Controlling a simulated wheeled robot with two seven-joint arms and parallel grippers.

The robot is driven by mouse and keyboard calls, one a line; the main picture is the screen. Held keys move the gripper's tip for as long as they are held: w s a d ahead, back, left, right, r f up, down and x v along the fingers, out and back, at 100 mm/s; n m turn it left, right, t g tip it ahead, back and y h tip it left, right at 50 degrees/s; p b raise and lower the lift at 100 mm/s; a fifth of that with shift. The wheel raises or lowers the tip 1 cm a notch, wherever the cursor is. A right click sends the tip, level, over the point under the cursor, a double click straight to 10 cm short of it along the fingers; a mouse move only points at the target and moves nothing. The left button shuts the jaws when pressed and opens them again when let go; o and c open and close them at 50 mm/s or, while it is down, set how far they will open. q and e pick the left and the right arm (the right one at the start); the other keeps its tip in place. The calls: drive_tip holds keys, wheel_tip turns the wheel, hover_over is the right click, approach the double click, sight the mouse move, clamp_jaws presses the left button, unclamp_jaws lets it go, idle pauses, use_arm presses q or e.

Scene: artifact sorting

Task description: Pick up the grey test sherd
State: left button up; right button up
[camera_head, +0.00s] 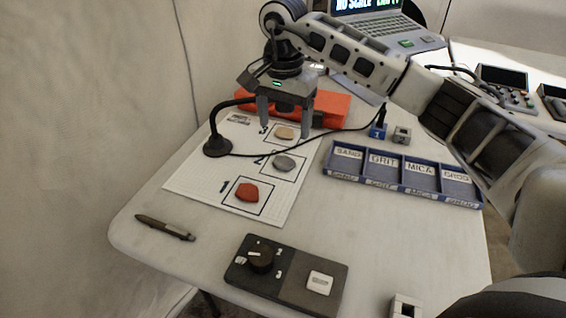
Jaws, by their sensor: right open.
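The grey test sherd (284,163) lies flat in square 2 of the white numbered sheet (198,176). A red sherd (247,192) lies in square 1 and a tan sherd (285,132) in square 3. My right gripper (284,130) points down over the sheet around square 3, behind the grey sherd in the picture. Its two fingers are apart and nothing shows held between them. Its height above the tan sherd is hard to tell. My left gripper does not show.
A blue tray (401,189) with labelled compartments stands right of the sheet. An orange case (330,108) lies behind the gripper. A black gooseneck stand (217,146) is at the sheet's left edge. A dark control box (286,276) and a pen (165,227) lie in front.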

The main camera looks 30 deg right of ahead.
sight(284, 162)
wheel_tip(284, 162, down, 9)
drive_tip(key=shift+f, duration=0.1)
drive_tip(key=c, duration=1)
